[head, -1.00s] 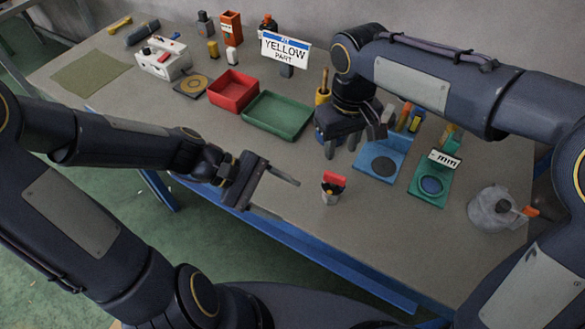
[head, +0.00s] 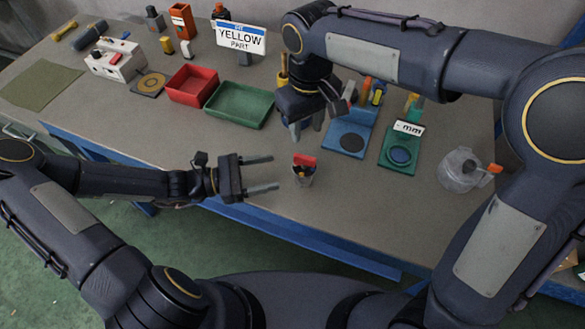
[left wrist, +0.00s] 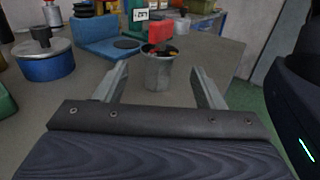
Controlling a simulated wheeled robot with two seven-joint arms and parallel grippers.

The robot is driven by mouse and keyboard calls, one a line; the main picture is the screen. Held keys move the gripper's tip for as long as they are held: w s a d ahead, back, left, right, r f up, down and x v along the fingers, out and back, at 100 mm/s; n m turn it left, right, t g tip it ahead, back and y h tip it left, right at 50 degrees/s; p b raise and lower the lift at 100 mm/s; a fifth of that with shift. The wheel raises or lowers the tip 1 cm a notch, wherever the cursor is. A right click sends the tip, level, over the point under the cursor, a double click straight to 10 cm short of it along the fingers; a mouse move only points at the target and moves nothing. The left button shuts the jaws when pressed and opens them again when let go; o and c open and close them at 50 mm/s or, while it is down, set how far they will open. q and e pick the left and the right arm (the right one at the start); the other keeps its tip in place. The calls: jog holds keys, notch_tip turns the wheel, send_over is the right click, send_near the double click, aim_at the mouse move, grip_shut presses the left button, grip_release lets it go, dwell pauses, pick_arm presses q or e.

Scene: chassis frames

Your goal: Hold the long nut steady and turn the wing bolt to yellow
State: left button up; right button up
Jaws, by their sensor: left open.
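The long nut (head: 303,180) stands upright on the bench near its front edge, a grey metal cylinder. The red wing bolt (head: 304,161) sits in its top, with small dark and orange-yellow patches at the rim. In the left wrist view the nut (left wrist: 158,76) stands ahead between my fingers, with the red wing (left wrist: 162,30) above it. My left gripper (head: 275,173) is open and level, its fingertips just left of the nut and apart from it. My right gripper (head: 307,128) is open and empty, pointing down above and behind the nut.
Behind stand a red tray (head: 191,98), a green tray (head: 238,118), a blue fixture (head: 347,145) and a green fixture (head: 397,165). A clear jar (head: 458,172) stands at right. The bench around the nut is clear.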

aim_at(295, 182)
pick_arm(q)
notch_tip(295, 182, down, 2)
jog(key=shift+f, duration=0.1)
jog(key=x, duration=0.7)
jog(key=shift+d+r, duration=0.2)
jog(key=shift+d, duration=0.05)
